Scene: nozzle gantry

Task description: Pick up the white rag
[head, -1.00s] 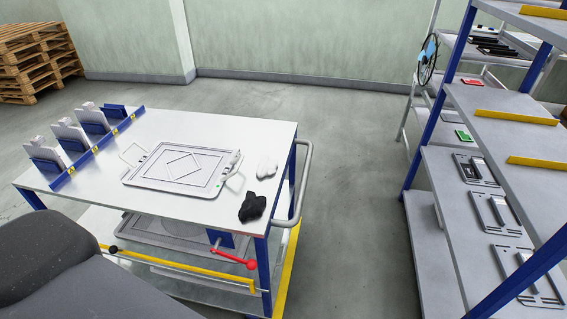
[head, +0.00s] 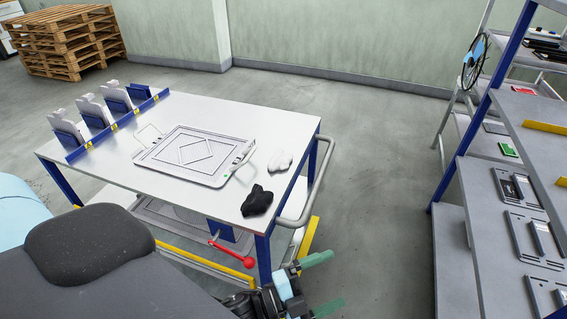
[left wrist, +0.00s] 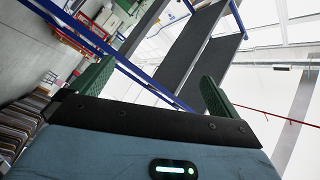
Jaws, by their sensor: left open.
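The white rag (head: 279,161) lies crumpled on the grey table top near its right edge, in the head view. A black rag (head: 256,201) lies just in front of it, close to the table's front right corner. My left gripper (head: 323,282) is at the bottom of the head view, in front of and to the right of the table, apart from both rags. Its green fingers are spread, with nothing between them. They also show apart in the left wrist view (left wrist: 155,90), where neither rag is visible. My right gripper is not in view.
A framed tray (head: 192,155) with wire handles lies left of the white rag. A grey tube handle (head: 319,185) rounds the right end. Shelving (head: 480,210) stands right, with free floor between.

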